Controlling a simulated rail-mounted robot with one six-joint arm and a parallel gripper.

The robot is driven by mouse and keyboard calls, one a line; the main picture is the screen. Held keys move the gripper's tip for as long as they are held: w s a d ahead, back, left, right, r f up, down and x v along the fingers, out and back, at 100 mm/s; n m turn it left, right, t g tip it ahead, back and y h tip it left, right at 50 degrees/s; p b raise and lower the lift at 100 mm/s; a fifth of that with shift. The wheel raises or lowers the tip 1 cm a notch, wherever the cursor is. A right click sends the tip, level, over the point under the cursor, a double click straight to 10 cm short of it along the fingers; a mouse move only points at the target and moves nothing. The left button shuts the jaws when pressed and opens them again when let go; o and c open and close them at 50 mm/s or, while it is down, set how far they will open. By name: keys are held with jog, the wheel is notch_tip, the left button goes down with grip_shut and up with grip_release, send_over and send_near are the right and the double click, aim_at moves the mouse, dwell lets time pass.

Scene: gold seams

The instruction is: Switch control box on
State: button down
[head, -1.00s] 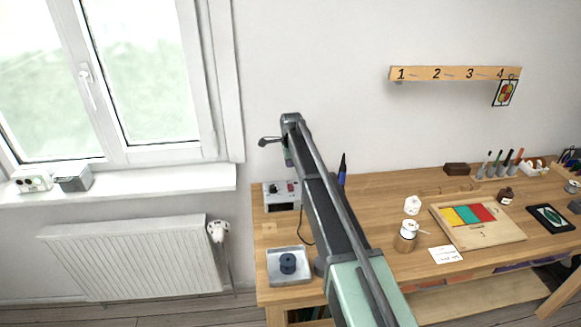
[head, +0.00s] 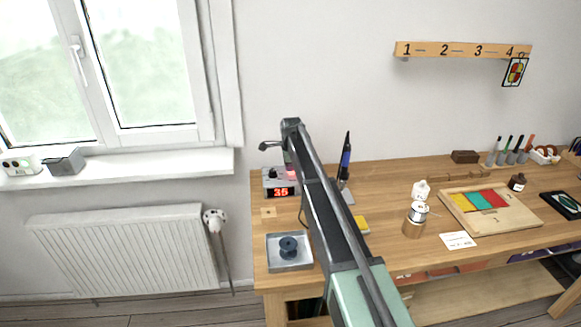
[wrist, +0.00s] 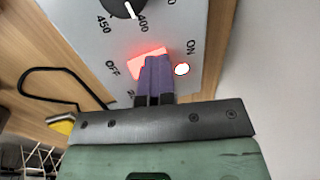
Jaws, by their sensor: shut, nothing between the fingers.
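The control box (head: 271,183) stands at the left back of the wooden table, and its display (head: 281,192) is lit red with the number 35. In the wrist view its grey panel (wrist: 205,35) shows a black dial, ON and OFF labels, a glowing red switch (wrist: 146,60) and a white light (wrist: 181,69). My gripper (wrist: 155,65) is shut and empty. Its purple fingertips are right at the switch and cover part of it. I cannot tell whether they touch it. In the head view my arm hides part of the box.
A metal tray with a dark spool (head: 289,246) sits in front of the box. A soldering iron (head: 346,160) stands upright in its holder to the right. A wooden board with coloured tiles (head: 511,226), a jar (head: 415,214) and a white card (head: 458,240) lie farther right.

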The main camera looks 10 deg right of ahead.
jog(key=shift+s, duration=0.8)
notch_tip(320, 180, up, 14)
jog(key=s+p, duration=0.2)
jog(key=p, duration=1.2)
jog(key=shift+s, duration=0.2)
jog(key=shift+a+f, duration=0.1)
jog(key=shift+f, duration=0.05)
